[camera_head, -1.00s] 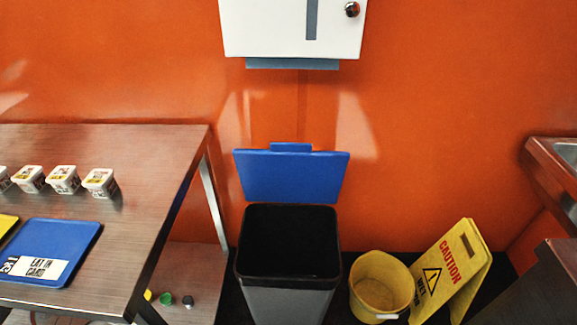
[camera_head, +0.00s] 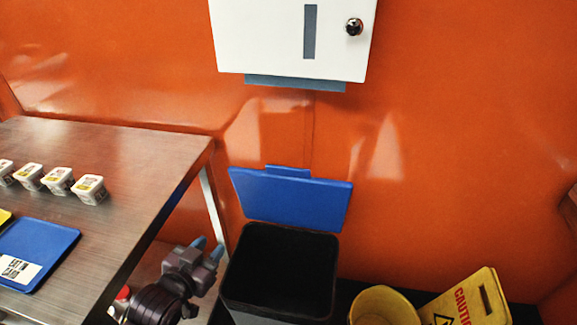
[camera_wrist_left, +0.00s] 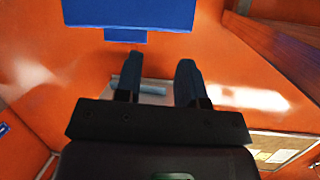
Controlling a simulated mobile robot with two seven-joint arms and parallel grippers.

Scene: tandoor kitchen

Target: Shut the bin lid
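The bin (camera_head: 279,273) is grey with a black rim and stands open against the orange wall. Its blue lid (camera_head: 291,200) is raised upright behind the opening. My left gripper (camera_head: 208,248) is at the left of the bin, between it and the table, apart from the lid and with its fingers pointing up and to the right. In the left wrist view the two fingers (camera_wrist_left: 158,82) are spread with nothing between them, and the blue lid (camera_wrist_left: 130,14) is at the top. My right gripper is not in view.
A steel table (camera_head: 150,170) with small tubs (camera_head: 90,189) and a blue tray (camera_head: 38,252) stands at the left. A white dispenser (camera_head: 290,38) hangs above the bin. A yellow bucket (camera_head: 384,305) and a caution sign (camera_head: 468,300) stand at the right.

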